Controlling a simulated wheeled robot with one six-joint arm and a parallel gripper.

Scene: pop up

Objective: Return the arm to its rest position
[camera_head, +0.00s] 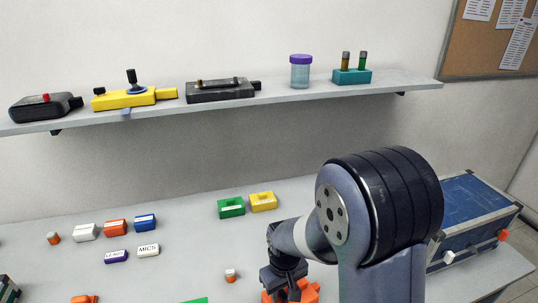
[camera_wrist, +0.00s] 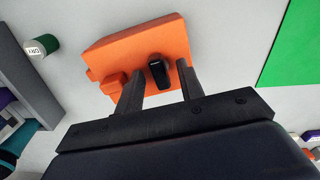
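My gripper (camera_wrist: 160,68) is open in the wrist view, its two dark fingers apart. An orange block-like thing (camera_wrist: 120,50) with a black knob (camera_wrist: 157,74) lies under the fingers. The knob shows between the fingertips, with a gap on each side; I cannot tell the height between them. In the head view my gripper (camera_head: 285,280) points down over the orange thing (camera_head: 308,291) at the bottom edge of the picture. My arm hides part of the table there.
The table (camera_head: 185,265) carries small coloured boxes, including a green one (camera_head: 231,207) and a yellow one (camera_head: 263,201). A blue case (camera_head: 475,205) stands right of my arm. A shelf (camera_head: 290,95) with several devices runs above. A green sheet (camera_wrist: 295,50) lies right of my gripper.

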